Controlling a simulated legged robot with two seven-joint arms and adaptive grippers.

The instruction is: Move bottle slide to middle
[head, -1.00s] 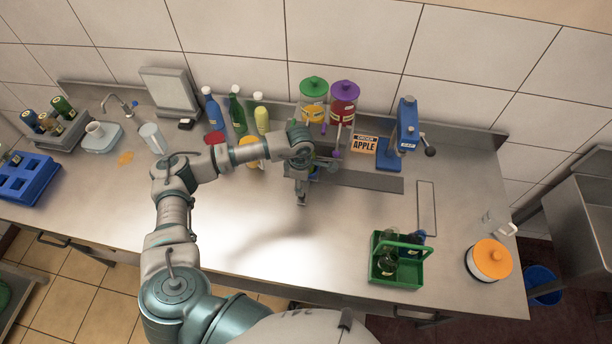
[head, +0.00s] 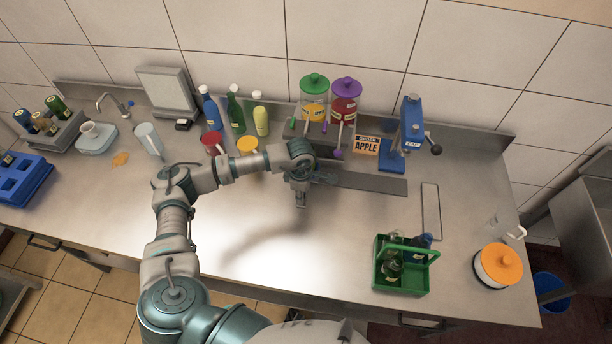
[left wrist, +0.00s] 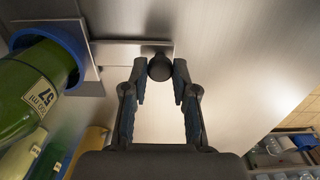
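My left gripper (head: 301,203) is over the middle of the counter, in front of the jars. In the left wrist view its two fingers (left wrist: 160,75) close in on both sides of a round black knob (left wrist: 159,67). The knob sits at the end of a flat metal arm of the bottle slide (left wrist: 125,52). A green bottle (left wrist: 32,92) with a "57" label sits in a blue collar (left wrist: 58,40) beside that arm. In the head view my wrist mostly hides the slide, at the left part of a dark rail strip (head: 375,184). My right gripper is not in view.
A green carrier (head: 402,283) with bottles stands front right. The counter front is clear.

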